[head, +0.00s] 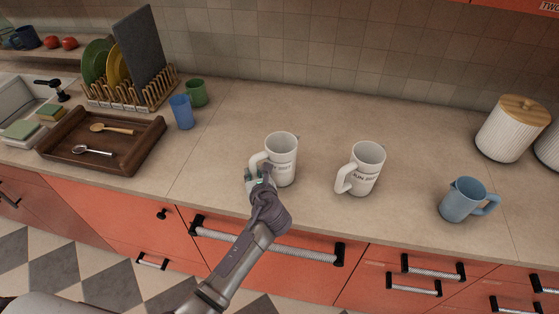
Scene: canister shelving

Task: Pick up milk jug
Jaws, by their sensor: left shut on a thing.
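A tall white mug-like vessel (283,160) with dark lettering stands upright on the counter, its handle on the left. My left gripper (259,174) is shut on that handle, and the fingers partly hide it. A second similar white vessel (366,169) stands to the right, also with its handle on the left. A blue jug (461,200) with a spout on the left and a handle on the right stands farther right, apart from the gripper. My right gripper is not in view.
A wooden tray (148,138) with two spoons lies at the left. Blue (182,112) and green (197,93) cups stand near a dish rack (128,96). A ribbed canister (510,130) stands at the right. The counter behind the white vessels is clear.

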